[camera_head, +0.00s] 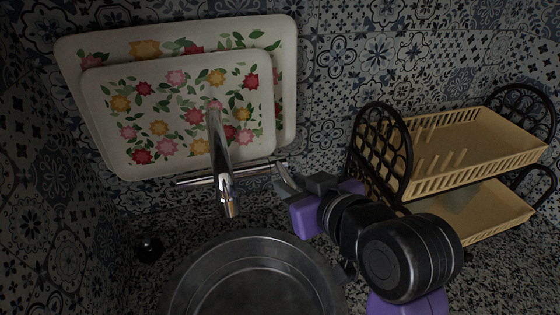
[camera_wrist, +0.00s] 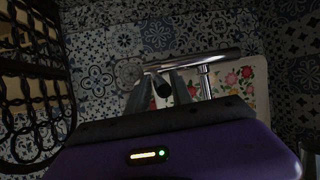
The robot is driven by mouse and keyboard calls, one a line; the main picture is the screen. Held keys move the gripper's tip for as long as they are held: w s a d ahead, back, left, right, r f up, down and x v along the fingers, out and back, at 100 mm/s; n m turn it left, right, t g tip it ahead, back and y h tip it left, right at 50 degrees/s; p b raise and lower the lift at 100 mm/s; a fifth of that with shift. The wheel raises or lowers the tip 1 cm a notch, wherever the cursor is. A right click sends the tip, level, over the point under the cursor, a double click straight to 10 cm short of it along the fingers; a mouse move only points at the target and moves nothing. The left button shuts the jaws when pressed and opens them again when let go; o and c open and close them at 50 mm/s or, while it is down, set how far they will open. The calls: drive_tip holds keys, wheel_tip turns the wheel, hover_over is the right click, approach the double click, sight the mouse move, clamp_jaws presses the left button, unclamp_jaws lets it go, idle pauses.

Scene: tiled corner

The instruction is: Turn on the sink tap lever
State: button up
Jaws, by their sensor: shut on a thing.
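The chrome sink tap stands behind the basin. Its spout (camera_head: 220,160) rises and points toward me, and a horizontal bar runs across its base. The wrist view also shows the tap's bar (camera_wrist: 210,57). My gripper (camera_head: 284,180) is at the right end of the tap, coming in from the right. In the wrist view, the two fingers of my gripper (camera_wrist: 162,92) are closed around the tap lever (camera_wrist: 162,85), whose dark round end shows between them. In the head view, the gripper mostly hides the lever.
The round dark sink basin (camera_head: 250,285) lies in front of the tap. Two floral trays (camera_head: 90,50) lean on the tiled wall behind it. A dish rack (camera_head: 470,150) with black ends stands right, close to my arm. A small dark knob (camera_head: 148,249) sits left on the speckled counter.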

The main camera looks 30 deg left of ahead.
drive_tip(key=shift+s+a, duration=0.1)
drive_tip(key=shift+w+a+r+p, duration=0.2)
drive_tip(key=shift+a+r+p, duration=0.1)
drive_tip(key=shift+r+p, duration=0.4)
drive_tip(key=shift+w+a+r+p, duration=0.2)
drive_tip(key=shift+a+r+p, duration=0.05)
drive_tip(key=shift+r+p, duration=0.45)
drive_tip(key=o, duration=0.8)
drive_tip(key=shift+f, duration=0.1)
drive_tip(key=shift+d, duration=0.3)
drive_tip(key=shift+p+v, duration=1.9)
drive_tip(key=shift+v, duration=1.85)
